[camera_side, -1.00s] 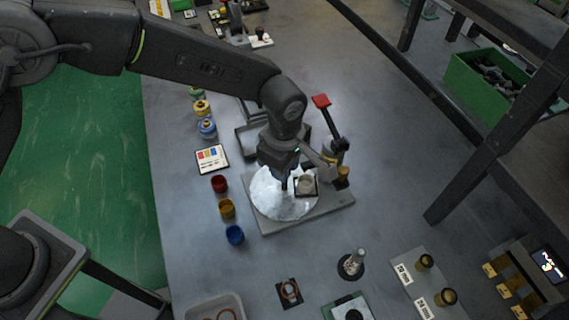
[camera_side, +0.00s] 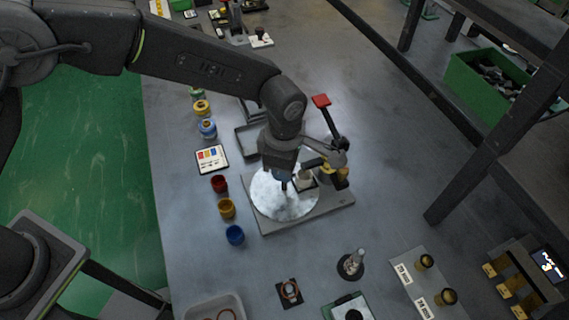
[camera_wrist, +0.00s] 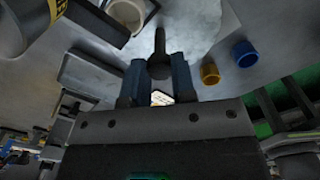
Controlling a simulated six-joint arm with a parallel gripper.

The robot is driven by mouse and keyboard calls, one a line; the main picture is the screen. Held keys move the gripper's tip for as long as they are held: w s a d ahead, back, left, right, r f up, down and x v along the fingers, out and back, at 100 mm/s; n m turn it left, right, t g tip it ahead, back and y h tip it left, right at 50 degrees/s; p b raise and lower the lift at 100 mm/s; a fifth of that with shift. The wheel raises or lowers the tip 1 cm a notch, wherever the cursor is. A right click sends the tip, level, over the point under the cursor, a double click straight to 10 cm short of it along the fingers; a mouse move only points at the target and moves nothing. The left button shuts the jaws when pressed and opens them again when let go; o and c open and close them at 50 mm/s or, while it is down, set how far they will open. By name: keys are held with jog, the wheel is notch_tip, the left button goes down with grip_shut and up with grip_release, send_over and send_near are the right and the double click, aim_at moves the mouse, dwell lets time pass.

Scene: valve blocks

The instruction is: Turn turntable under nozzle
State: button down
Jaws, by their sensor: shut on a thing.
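The turntable is a white marbled disc (camera_side: 272,203) on a grey base plate (camera_side: 335,209). A pale cup (camera_side: 306,179) in a dark square holder sits near its far right edge; the cup also shows at the top of the wrist view (camera_wrist: 127,12). My gripper (camera_side: 284,184) is low over the disc, left of the cup. In the wrist view its two blue fingers (camera_wrist: 158,72) are shut on a dark upright peg (camera_wrist: 160,45) on the disc. The dispenser with a red-topped lever (camera_side: 321,101) stands behind the disc at the right; its nozzle tip is hidden by my wrist.
Red (camera_side: 219,184), yellow (camera_side: 227,208) and blue (camera_side: 235,235) cups stand close to the disc's left. A grey tray (camera_side: 246,141) lies behind it. A metal stand (camera_side: 352,264) and a ring on a dark tile (camera_side: 289,292) lie in front.

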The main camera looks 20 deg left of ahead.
dwell(0.4)
jog(key=c, duration=0.9)
grip_release()
jog(key=shift+c, duration=0.2)
jog(key=shift+r, duration=0.15)
notch_tip(320, 180, up, 14)
jog(key=shift+f, duration=0.2)
jog(key=s+a+r+m+t, duration=0.1)
jog(key=s+a+r+m, duration=0.3)
jog(key=a, duration=0.5)
jog(key=s+a+r+m+t, duration=0.2)
jog(key=a+r+m, duration=0.45)
jog(key=a, duration=0.25)
jog(key=s+a+f+m+t, duration=0.2)
jog(key=s+a+f+m, duration=0.1)
jog(key=s+a+m, duration=0.6)
jog(key=s+a, duration=0.1)
jog(key=s, duration=0.3)
jog(key=shift+a+t, duration=0.3)
jog(key=shift+a, duration=0.1)
